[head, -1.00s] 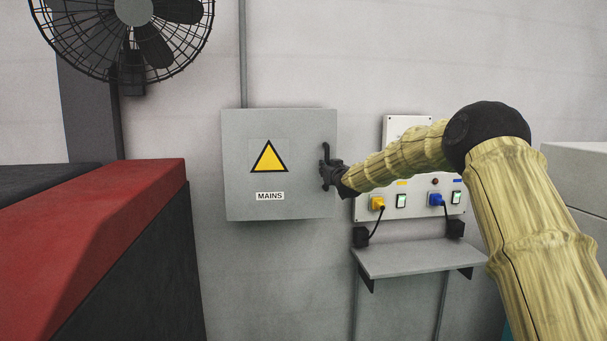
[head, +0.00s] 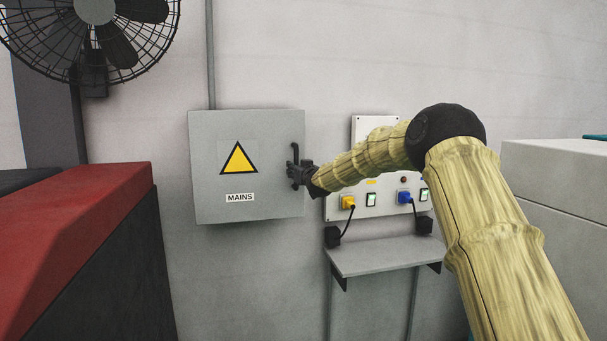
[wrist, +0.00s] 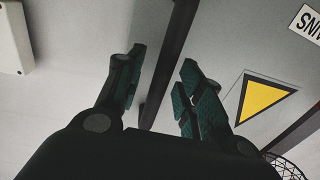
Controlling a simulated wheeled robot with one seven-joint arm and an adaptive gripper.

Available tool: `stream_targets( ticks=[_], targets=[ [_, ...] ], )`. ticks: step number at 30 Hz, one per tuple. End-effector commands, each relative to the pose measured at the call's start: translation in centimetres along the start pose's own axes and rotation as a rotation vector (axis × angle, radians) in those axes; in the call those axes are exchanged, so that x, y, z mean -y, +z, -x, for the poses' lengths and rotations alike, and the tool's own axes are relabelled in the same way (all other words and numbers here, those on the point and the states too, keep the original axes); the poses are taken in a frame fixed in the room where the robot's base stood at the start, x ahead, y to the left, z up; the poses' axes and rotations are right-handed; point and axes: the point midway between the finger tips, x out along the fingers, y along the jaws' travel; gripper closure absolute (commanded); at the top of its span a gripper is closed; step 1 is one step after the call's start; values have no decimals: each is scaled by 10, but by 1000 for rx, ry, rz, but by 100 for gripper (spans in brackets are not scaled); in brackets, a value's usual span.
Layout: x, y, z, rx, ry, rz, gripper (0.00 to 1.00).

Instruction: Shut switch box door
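The grey switch box (head: 214,185) hangs on the wall, its door bearing a yellow warning triangle (head: 238,162) and a MAINS label (head: 240,198). The door looks shut or nearly shut; I cannot tell whether a gap remains. A dark upright handle (head: 296,151) is on the door's right side. My gripper (head: 297,174) is at this handle. In the wrist view, the dark handle bar (wrist: 178,48) runs between the two fingers of my gripper (wrist: 160,82), which stand apart with space showing on both sides. The triangle also shows there (wrist: 263,101).
A panel with switches and plugs (head: 386,203) is on the wall right of the box, above a small grey shelf (head: 385,256). A fan (head: 95,25) hangs upper left. A red-topped dark block (head: 90,215) stands left, and a pale cabinet (head: 560,180) right.

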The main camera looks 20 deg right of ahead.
Motion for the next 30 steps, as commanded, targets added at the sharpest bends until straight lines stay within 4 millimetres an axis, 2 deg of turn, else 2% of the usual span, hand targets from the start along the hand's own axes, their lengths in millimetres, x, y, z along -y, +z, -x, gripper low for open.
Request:
stream_targets(
  ticks=[18, 24, 30],
  targets=[
    [-1, -1, 87, -1, 0, -2, 63],
    [-2, 0, 105, 0, 1, -1, 63],
    [-2, 0, 110, -1, 1, -1, 63]
  ],
)
